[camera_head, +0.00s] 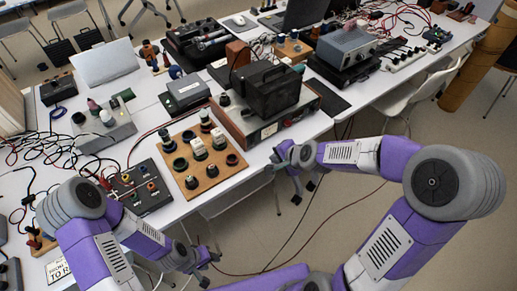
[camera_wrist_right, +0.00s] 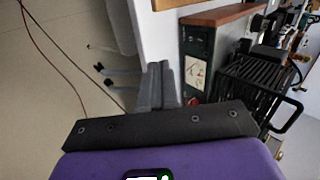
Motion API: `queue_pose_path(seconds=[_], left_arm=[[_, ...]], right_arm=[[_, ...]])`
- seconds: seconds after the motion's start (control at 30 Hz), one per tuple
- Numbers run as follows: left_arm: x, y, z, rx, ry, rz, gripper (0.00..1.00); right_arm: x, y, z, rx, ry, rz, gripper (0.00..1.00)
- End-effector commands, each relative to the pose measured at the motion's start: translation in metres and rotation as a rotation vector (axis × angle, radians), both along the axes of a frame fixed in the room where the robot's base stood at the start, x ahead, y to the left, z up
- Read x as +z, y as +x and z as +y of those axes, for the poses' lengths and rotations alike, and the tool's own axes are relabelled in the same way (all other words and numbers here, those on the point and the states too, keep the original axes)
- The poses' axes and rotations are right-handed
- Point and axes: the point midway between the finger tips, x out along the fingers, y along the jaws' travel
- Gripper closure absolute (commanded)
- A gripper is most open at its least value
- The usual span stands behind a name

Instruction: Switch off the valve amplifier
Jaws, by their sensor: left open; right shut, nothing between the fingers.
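The valve amplifier, as I take it, is a wood-cased unit (camera_head: 248,132) with a black cage on top, near the table's front edge in the head view. My left gripper (camera_head: 207,264) is open and empty, low in front of the table.
A wooden board (camera_head: 207,182) with several valves and sockets lies left of the amplifier. A black box with knobs (camera_head: 140,187) and loose cables are further left. A grey instrument (camera_head: 346,48) stands behind right. Cables hang to the floor; the floor in front is mostly open.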

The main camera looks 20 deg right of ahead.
Motion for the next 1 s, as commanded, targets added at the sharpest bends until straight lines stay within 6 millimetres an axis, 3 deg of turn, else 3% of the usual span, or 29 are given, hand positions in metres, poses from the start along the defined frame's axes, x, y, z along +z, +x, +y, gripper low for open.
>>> queue_pose_path(seconds=[0.1,0.2,0.57,0.77,1.0], left_arm=[[-0.006,0.000,0.000,0.000,0.000,0.000,0.57],[-0.006,0.000,0.000,0.000,0.000,0.000,0.57],[-0.005,0.000,0.000,0.000,0.000,0.000,0.57],[-0.002,0.000,0.000,0.000,0.000,0.000,0.57],[-0.007,0.000,0.000,0.000,0.000,0.000,0.57]], right_arm=[[0.019,0.003,-0.006,-0.056,0.025,-0.028,1.00],[0.026,0.004,-0.007,-0.071,0.035,-0.035,1.00],[0.025,0.005,-0.007,-0.070,0.035,-0.034,1.00],[0.013,0.015,-0.002,-0.067,0.037,-0.031,1.00],[-0.021,0.042,0.008,-0.067,0.034,-0.032,1.00]])
